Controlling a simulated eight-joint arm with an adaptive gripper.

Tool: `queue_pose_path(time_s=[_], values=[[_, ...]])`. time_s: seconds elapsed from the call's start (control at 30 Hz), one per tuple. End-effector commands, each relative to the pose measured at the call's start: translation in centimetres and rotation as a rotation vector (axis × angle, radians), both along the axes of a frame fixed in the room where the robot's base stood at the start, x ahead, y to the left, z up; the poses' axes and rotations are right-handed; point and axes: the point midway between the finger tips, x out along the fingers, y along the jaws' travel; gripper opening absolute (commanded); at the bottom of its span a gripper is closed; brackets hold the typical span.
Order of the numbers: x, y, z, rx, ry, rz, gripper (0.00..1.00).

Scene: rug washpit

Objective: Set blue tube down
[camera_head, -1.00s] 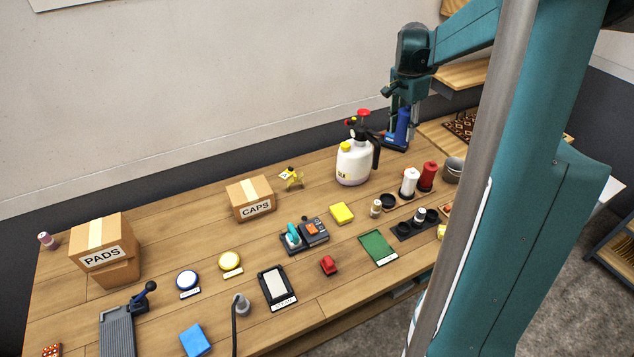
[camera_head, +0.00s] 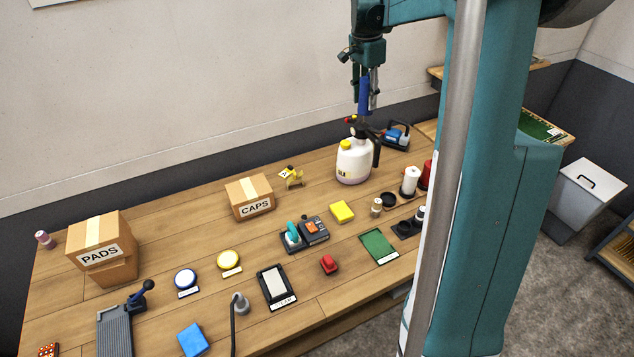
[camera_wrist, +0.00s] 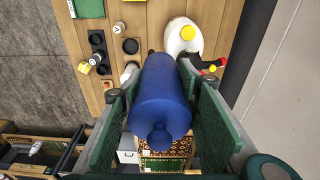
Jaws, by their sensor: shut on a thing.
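The blue tube (camera_head: 364,95) is upright in my gripper (camera_head: 367,102), raised above the table. In the head view it lines up just above the top of the white sprayer (camera_head: 352,165), partly covered by the fingers. In the wrist view the tube (camera_wrist: 160,95) lies between the two green finger pads of my gripper (camera_wrist: 162,112), which is shut on it. There the sprayer (camera_wrist: 185,35) shows beyond the tube, a little to its right. I cannot tell the exact gap between tube and sprayer.
A blue-and-black device (camera_head: 397,134) stands behind the sprayer to the right. White and red bottles (camera_head: 409,181) stand to the right of the sprayer.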

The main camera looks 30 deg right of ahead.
Motion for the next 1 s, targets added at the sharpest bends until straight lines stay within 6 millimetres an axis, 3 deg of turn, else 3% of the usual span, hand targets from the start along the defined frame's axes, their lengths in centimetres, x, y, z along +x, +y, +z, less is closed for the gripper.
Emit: queue_pose_path(time_s=[0.2,0.4,0.77,1.0], values=[[5.5,4.6,-0.2,-0.001,-0.001,0.003,0.14],[8.9,8.0,-0.2,-0.001,0.000,0.002,0.14],[12.6,12.3,-0.3,-0.002,0.000,0.001,0.14],[12.5,12.3,-3.4,-0.002,0.000,-0.001,0.14]])
